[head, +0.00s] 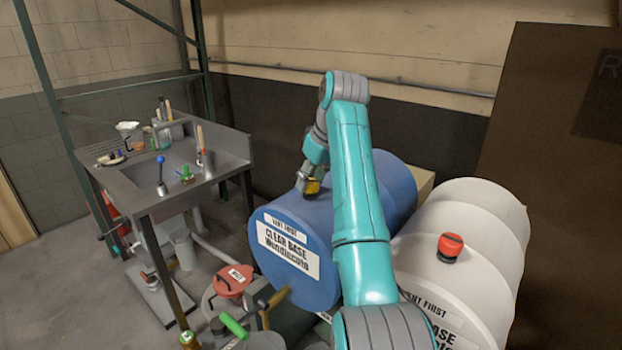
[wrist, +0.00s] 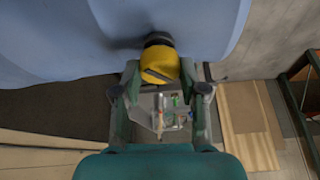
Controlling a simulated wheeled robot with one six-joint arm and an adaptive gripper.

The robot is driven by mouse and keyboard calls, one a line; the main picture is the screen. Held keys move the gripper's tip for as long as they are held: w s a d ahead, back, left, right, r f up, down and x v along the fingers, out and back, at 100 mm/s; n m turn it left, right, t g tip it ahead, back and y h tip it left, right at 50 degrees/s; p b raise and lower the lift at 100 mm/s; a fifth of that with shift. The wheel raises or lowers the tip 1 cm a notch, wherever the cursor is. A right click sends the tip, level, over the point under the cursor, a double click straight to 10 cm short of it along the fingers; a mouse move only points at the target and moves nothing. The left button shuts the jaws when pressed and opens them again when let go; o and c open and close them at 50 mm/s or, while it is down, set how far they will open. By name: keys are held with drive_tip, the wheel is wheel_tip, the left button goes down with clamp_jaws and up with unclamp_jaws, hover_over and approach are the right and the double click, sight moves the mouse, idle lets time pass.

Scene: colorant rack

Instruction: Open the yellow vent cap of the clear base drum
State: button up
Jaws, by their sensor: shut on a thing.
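The clear base drum (head: 288,262) is blue and lies on its side, with a white label reading "CLEAR BASE" on its front end. Its yellow vent cap (head: 311,187) sits on top of the drum near the front end. My gripper (head: 307,180) comes down over the cap from above and hides part of it. In the wrist view the yellow cap (wrist: 159,64) sits between the two fingers, above a dark collar on the blue drum (wrist: 60,40). My gripper (wrist: 160,82) is shut on the cap. I cannot tell whether the cap has turned.
A white drum (head: 462,250) with a red cap (head: 450,246) lies to the right. A metal sink bench (head: 165,185) stands at the left. Below the blue drum are a red-lidded container (head: 233,281) and a green handle (head: 234,325). Open floor lies at the left.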

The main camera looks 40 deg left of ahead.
drive_tip(key=n+g, duration=0.1)
drive_tip(key=n, duration=0.3)
drive_tip(key=shift+w+g, duration=0.1)
drive_tip(key=shift+g, duration=0.3)
drive_tip(key=shift+n+g, duration=0.5)
drive_tip(key=shift+n, duration=1.1)
drive_tip(key=shift+f+n, duration=0.1)
drive_tip(key=shift+n, duration=0.2)
drive_tip(key=o, duration=1.1)
drive_tip(key=shift+o, duration=0.2)
